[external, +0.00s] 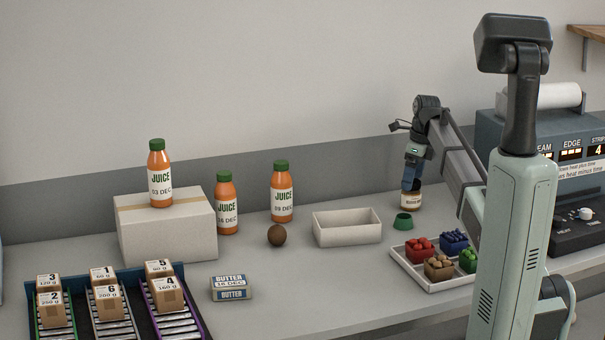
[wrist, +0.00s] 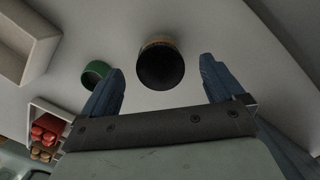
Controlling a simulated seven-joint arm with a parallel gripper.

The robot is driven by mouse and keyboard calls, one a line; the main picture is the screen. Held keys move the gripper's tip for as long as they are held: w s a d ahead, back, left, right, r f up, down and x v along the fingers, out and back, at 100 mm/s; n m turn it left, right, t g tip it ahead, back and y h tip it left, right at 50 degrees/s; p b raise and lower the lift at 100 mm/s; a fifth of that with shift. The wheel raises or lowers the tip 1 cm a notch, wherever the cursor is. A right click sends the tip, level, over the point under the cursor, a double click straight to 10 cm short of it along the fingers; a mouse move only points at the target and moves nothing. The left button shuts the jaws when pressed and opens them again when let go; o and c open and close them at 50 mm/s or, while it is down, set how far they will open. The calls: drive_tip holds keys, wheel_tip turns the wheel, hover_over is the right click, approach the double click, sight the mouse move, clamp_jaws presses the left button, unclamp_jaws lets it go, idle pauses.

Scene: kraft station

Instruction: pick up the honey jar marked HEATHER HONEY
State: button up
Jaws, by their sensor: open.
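A small jar with a pale label (external: 411,200) stands upright on the table below my gripper (external: 413,178) in the external view. Its label is too small to read for certain. In the wrist view the jar's dark round lid (wrist: 160,68) shows from above, with an amber rim. It lies between and slightly beyond my two blue fingertips, with a gap on each side. My gripper is open and empty. The fingers hide the jar's upper part in the external view.
A green round cap or cup (external: 403,223) stands close to the jar, beside the left finger in the wrist view (wrist: 95,73). A white open box (external: 347,236) is to the left. A tray of fruit punnets (external: 458,284) is in front. A sealing machine (external: 580,190) stands right.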

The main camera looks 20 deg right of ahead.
sight(411, 195)
drive_tip(key=shift+w+a+f, duration=0.15)
drive_tip(key=shift+f, duration=1.1)
drive_tip(key=shift+w+a+f, duration=0.1)
drive_tip(key=shift+w+f, duration=0.05)
drive_tip(key=shift+f, duration=1.1)
drive_tip(key=shift+c, duration=0.3)
drive_tip(key=c, duration=1.3)
drive_tip(key=shift+r, duration=0.1)
drive_tip(key=shift+c, duration=0.2)
